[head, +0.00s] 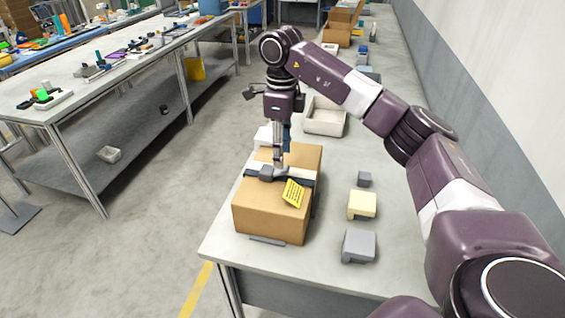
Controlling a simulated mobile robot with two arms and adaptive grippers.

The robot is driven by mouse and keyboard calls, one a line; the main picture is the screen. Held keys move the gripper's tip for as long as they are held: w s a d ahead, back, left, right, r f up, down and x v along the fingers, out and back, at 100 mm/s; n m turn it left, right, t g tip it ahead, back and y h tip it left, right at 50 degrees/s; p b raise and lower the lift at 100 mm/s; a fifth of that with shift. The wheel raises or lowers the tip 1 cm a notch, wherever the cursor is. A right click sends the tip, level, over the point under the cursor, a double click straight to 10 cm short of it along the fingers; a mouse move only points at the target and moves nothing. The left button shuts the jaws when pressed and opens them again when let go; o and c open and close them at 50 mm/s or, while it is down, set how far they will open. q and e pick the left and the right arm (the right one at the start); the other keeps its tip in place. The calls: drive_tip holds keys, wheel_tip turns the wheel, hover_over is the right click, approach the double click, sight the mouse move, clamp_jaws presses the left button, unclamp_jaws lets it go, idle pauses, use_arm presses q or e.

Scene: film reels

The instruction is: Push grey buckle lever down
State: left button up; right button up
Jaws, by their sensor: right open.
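A brown cardboard box (268,218) stands near the front left corner of the table. A dark strap (301,181) and a pale band cross its top. A grey buckle (267,172) sits on the strap; its lever is too small to make out clearly. A yellow label (293,192) with dark print lies over the box's top edge at the right. My right gripper (279,160) points down over the box top, close beside the buckle. It is open; whether it touches the buckle I cannot tell. My left gripper is not in view.
Right of the box, the table (334,276) holds a grey block (359,245), a cream block (362,205) and a small grey cube (364,179). A pale open tray (325,121) stands behind. A wall runs along the right. A cluttered bench (80,85) stands left across open floor.

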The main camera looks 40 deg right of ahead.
sight(286, 168)
wheel_tip(286, 168, down, 4)
drive_tip(key=shift+s+a+r+p, duration=0.1)
drive_tip(key=shift+r+p, duration=0.1)
drive_tip(key=shift+p, duration=0.15)
drive_tip(key=shift+f, duration=0.55)
drive_tip(key=shift+c, duration=0.3)
drive_tip(key=c, duration=1)
drive_tip(key=shift+f, duration=0.1)
clamp_jaws()
drive_tip(key=t+b, duration=0.1)
drive_tip(key=b, duration=0.1)
drive_tip(key=t+y+b, duration=0.1)
drive_tip(key=b, duration=0.1)
drive_tip(key=f+y+b, duration=0.1)
drive_tip(key=b, duration=0.2)
drive_tip(key=shift+s+d+t, duration=0.3)
drive_tip(key=shift+d+t, duration=0.05)
drive_tip(key=shift+t, duration=0.05)
drive_tip(key=shift+r+y+b, duration=0.1)
drive_tip(key=shift+y+b, duration=0.2)
drive_tip(key=shift+b, duration=0.1)
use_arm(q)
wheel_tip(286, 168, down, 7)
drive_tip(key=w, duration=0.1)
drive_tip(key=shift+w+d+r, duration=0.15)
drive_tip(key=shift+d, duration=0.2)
use_arm(e)
drive_tip(key=shift+r, duration=0.1)
